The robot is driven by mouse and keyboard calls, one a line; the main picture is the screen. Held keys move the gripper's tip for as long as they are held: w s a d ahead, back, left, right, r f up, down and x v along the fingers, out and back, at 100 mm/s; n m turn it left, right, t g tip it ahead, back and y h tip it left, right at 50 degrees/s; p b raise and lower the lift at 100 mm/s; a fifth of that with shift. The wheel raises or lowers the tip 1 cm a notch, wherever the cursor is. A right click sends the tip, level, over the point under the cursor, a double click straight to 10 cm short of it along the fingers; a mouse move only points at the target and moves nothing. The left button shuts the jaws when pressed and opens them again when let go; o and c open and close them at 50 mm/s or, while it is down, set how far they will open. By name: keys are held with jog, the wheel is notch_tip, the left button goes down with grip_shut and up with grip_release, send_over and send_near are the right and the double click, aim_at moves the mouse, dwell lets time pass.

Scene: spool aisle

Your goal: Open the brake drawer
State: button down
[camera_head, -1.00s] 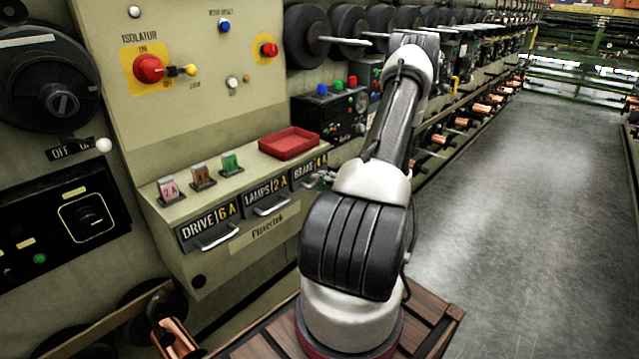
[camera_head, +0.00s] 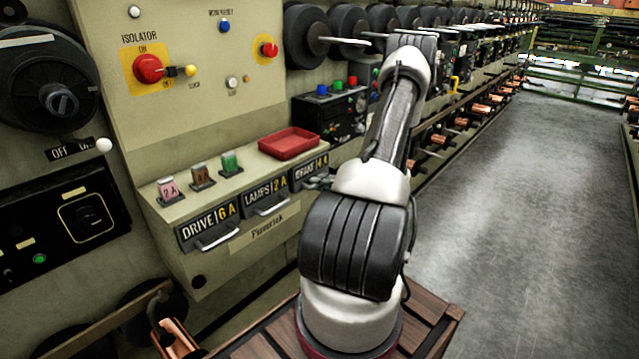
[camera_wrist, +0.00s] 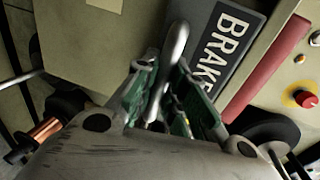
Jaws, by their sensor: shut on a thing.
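The brake drawer (camera_head: 309,171) is the rightmost of three labelled drawers in the panel's sloped front. Its dark label plate with "BRAKE" shows in the wrist view (camera_wrist: 228,48). Its metal bar handle (camera_wrist: 176,48) runs down between my fingers there. My gripper (camera_wrist: 172,100) is shut on the handle, with a green-padded finger on each side. In the head view the gripper is mostly hidden behind my arm, at the drawer's right end. The drawer front looks about level with its neighbours; any small gap cannot be made out.
The lamps drawer (camera_head: 265,195) and drive drawer (camera_head: 208,229) are to the left, both with handles. A red tray (camera_head: 289,143) and several coloured fuses (camera_head: 202,176) sit on the ledge above. The aisle floor (camera_head: 510,220) at the right is clear.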

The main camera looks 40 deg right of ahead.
jog(key=f+v, duration=0.3)
jog(key=v, duration=1.3)
jog(key=shift+s, duration=0.55)
jog(key=c, duration=1.5)
grip_release()
jog(key=shift+o, duration=0.2)
jog(key=a+v, duration=0.1)
jog(key=v, duration=1.1)
jog(key=shift+d, duration=0.45)
